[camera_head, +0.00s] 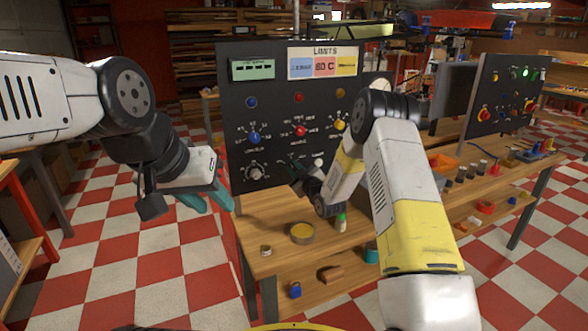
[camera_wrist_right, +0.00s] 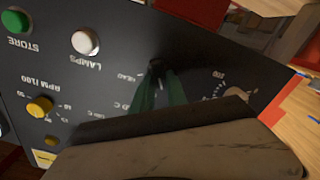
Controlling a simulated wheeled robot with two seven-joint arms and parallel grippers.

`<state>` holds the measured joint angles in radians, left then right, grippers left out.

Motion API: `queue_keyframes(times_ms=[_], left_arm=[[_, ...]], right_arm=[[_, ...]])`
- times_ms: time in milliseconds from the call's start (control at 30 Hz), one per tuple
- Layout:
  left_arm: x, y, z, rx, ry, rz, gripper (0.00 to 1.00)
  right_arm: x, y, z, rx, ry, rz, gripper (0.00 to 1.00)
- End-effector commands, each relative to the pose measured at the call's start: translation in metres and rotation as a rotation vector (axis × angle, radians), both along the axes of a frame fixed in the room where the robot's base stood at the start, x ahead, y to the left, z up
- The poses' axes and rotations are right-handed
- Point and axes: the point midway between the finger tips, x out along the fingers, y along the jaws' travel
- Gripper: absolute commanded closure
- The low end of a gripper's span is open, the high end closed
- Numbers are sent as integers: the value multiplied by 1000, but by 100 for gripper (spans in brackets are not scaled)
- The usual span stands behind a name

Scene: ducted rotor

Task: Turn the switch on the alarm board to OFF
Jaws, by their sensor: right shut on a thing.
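The dark alarm board (camera_head: 275,100) stands upright on the wooden bench, with a LIMITS card at its top and coloured knobs below. My right gripper (camera_head: 298,174) is at the board's lower middle, between a large dial (camera_head: 256,172) and a white button (camera_head: 319,161). In the right wrist view, the board shows upside down. There, the green fingers of my right gripper (camera_wrist_right: 158,88) are shut on a small dark switch (camera_wrist_right: 156,66). The fingers hide part of it, and its setting is unclear. My left gripper (camera_head: 216,204) is open and empty, left of the board.
The bench top holds a yellow-topped round tin (camera_head: 302,233), a small jar (camera_head: 266,250) and a green-white bottle (camera_head: 341,221). A second control board (camera_head: 505,95) stands on another bench at the right. Checkered floor lies open to the left.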

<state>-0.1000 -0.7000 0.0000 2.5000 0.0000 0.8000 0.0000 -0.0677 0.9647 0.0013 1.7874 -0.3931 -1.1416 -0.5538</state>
Motion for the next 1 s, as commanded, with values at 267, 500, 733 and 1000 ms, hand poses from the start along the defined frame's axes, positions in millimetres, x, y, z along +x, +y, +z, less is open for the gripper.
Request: queue_keyframes(times_ms=[267,500,733,1000], left_arm=[[0,0,0,0,0,0,64],[0,0,0,0,0,0,64],[0,0,0,0,0,0,64],[0,0,0,0,0,0,64]], right_arm=[[0,-3,-1,226,107,-1,100],[1,-4,-1,378,177,-2,100],[1,-4,-1,465,217,-1,100],[1,-4,-1,502,235,0,100]])
